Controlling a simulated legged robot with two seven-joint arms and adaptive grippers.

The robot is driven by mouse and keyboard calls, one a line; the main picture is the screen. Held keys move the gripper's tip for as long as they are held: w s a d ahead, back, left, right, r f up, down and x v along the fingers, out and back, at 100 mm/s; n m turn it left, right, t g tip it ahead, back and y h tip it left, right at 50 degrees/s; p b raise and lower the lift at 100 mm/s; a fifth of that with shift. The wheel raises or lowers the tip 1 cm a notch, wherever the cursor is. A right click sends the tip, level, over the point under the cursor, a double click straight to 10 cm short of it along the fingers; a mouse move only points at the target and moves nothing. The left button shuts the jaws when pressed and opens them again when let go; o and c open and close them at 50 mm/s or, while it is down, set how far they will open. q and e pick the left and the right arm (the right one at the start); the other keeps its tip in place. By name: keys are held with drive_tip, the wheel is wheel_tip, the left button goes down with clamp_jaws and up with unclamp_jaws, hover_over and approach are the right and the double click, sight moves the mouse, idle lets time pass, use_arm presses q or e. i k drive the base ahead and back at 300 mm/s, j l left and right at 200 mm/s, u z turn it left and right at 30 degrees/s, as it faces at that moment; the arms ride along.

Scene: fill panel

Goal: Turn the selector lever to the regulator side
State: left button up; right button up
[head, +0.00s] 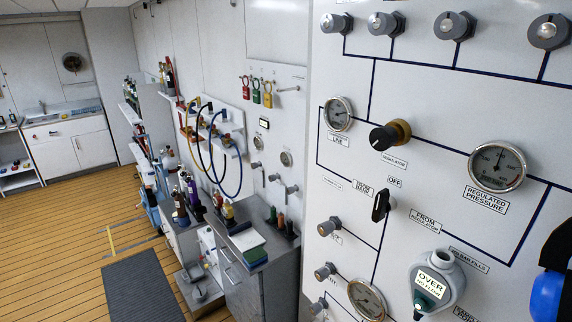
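The selector lever (380,206) is a small black handle on the white fill panel (345,260), right of centre. It stands about upright. A label reading OFF (394,181) is just above it, a label on its left (363,190) is too small to read surely, and a FROM REGULATOR label (426,222) is on its right. The regulator knob (383,137), black with a brass collar, is above the lever. Neither of my grippers is in view, and nothing touches the lever.
Gauges (497,166), grey-collared knobs (325,271) and a grey OVER indicator (436,283) stick out around the lever. A blue and black object (548,294), cut off at the right edge, is unclear. A bench (265,285) stands left; wooden floor (75,240) is open beyond.

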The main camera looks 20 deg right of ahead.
sight(381, 206)
drive_tip(key=z, duration=1.3)
